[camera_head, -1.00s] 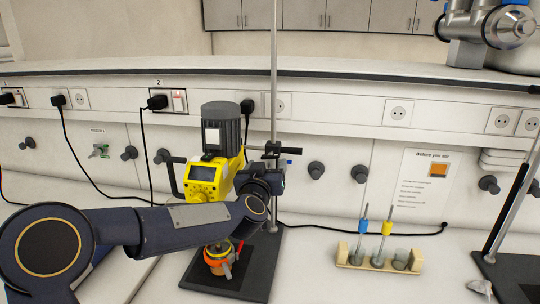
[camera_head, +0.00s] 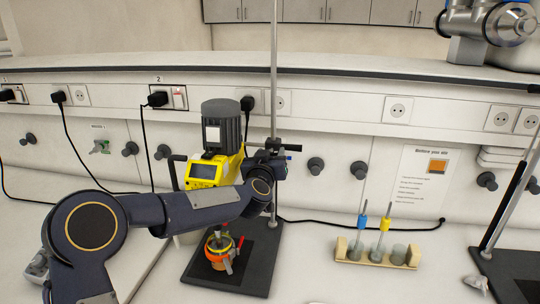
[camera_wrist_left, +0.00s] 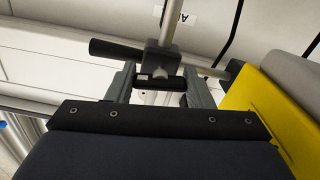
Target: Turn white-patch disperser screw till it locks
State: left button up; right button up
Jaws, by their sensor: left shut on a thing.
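The yellow disperser (camera_head: 207,173) has a dark ribbed motor with a white patch (camera_head: 213,136) and stands clamped to a vertical rod (camera_head: 274,80). A clamp screw with a black handle (camera_head: 292,148) sticks out at the rod; a black handle on the clamp also shows in the left wrist view (camera_wrist_left: 115,50). My left gripper (camera_head: 266,157) is at this clamp, right of the disperser. In the left wrist view its fingers (camera_wrist_left: 160,88) flank the dark screw part below the rod, and it is shut on it. The exact contact is partly hidden. My right gripper is not in view.
An orange-ringed vessel (camera_head: 219,252) stands under the disperser on the black base plate (camera_head: 255,262). A wooden rack (camera_head: 372,261) with blue and yellow tools stands to the right. Another black stand (camera_head: 508,275) is at the far right.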

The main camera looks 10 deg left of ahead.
pick_arm(q)
jog(key=shift+r+m+p, duration=0.1)
jog(key=shift+m+p, duration=0.25)
jog(key=shift+m, duration=0.15)
jog(key=shift+c, duration=0.2)
jog(key=shift+m, duration=0.5)
jog(key=o, duration=1)
jog(key=shift+c, duration=0.2)
jog(key=s+b, duration=0.2)
jog(key=s, duration=0.5)
jog(key=shift+s, duration=0.4)
